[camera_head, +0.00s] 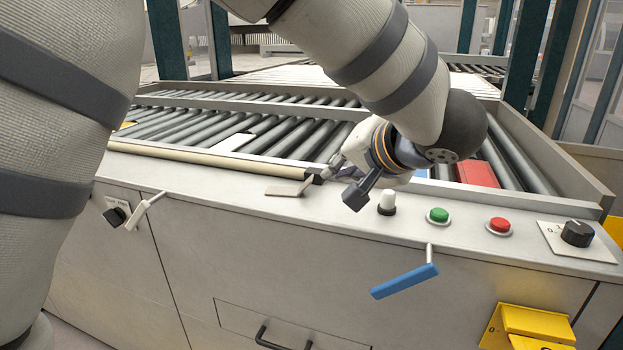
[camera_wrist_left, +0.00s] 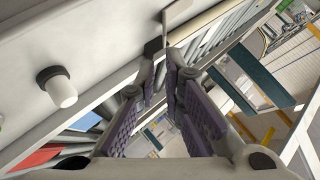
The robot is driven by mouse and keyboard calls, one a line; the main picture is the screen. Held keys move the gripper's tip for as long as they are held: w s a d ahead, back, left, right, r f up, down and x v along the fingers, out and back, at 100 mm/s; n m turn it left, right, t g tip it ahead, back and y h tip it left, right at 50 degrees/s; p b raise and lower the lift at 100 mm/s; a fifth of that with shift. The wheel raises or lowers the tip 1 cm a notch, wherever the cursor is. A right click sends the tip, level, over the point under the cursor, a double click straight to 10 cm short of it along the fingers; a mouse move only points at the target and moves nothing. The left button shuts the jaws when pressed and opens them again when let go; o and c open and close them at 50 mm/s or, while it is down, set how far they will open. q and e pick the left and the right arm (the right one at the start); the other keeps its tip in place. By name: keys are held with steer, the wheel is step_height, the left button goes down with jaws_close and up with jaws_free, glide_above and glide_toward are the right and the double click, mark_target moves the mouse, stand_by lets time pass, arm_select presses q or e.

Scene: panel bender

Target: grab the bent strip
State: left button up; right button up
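The bent strip (camera_head: 290,188) is a small pale beige piece. It lies on the machine's front ledge by the dark end of the long cream bar, and its end near my gripper looks turned up. My left gripper (camera_head: 340,184) is just to its right, with its fingers apart and empty. In the left wrist view the purple-grey finger pads (camera_wrist_left: 164,85) have a gap between them. A pale piece that looks like the strip (camera_wrist_left: 178,13) shows beyond the fingertips at the top. My right gripper is not in view.
A white-capped knob (camera_head: 387,203), a green button (camera_head: 437,215) and a red button (camera_head: 499,226) stand on the ledge to the right. A blue-handled lever (camera_head: 404,281) juts from the front. The cream bar (camera_head: 215,158) and rollers (camera_head: 290,137) lie behind.

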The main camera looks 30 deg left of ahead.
mark_target(312, 180)
arm_select(q)
steer(key=x, duration=0.3)
steer(key=s+x, duration=0.1)
steer(key=x, duration=0.1)
steer(key=shift+w+a+f, duration=0.15)
steer(key=shift+a+f, duration=0.05)
steer(key=shift+a, duration=0.4)
steer(key=x, duration=0.5)
steer(key=shift+w+a+f, duration=0.1)
steer(key=shift+a+f, duration=0.1)
steer(key=shift+d, duration=0.1)
jaws_close()
steer(key=shift+r, duration=0.15)
